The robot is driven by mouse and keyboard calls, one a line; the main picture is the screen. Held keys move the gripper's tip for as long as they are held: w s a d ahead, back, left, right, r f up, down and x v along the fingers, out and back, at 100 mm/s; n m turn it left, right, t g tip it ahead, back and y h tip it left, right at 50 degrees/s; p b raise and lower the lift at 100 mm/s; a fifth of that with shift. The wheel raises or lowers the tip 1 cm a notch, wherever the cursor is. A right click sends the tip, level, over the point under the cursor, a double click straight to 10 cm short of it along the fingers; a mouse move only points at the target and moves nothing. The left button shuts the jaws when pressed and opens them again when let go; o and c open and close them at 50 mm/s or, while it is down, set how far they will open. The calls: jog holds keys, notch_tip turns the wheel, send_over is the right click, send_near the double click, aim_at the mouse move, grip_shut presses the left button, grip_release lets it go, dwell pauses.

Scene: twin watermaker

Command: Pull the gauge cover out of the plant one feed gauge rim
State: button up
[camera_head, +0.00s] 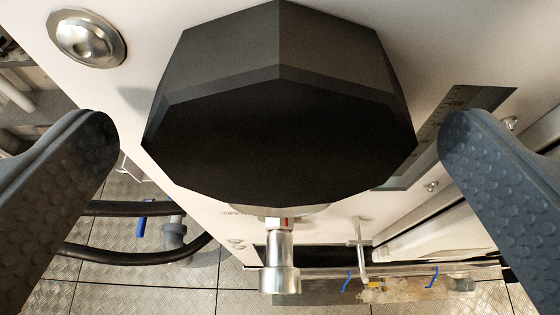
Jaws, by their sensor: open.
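A large black faceted cover (280,140) fills the upper middle of the view and stands out from a white panel (430,50). It looks like the gauge cover, and the gauge rim behind it is mostly hidden; a pale edge shows just below it. A metal stem fitting (279,260) hangs under it. My gripper (281,148) is open, with one dark textured finger at the left and one at the right. The cover lies between the fingers in the picture, with a visible gap on each side. I cannot tell how far in depth the fingertips are from it.
A round metal knob (87,37) sits on the panel at upper left. A scaled slot (455,120) is behind the right finger. Black hoses (140,250) run at lower left. A small valve with pipework (365,270) is at lower right, above a metal tread floor (120,295).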

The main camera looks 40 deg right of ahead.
jog(key=shift+w+d+f, duration=0.25)
jog(key=shift+w+d, duration=0.1)
jog(key=shift+w, duration=0.1)
jog(key=c, duration=1.1)
jog(key=shift+o, duration=0.2)
jog(key=shift+s+a+f+b, duration=0.1)
jog(key=shift+s+a+b, duration=0.4)
jog(key=shift+s+b, duration=0.15)
jog(key=shift+s+a+b, duration=0.7)
jog(key=shift+s+b, duration=0.3)
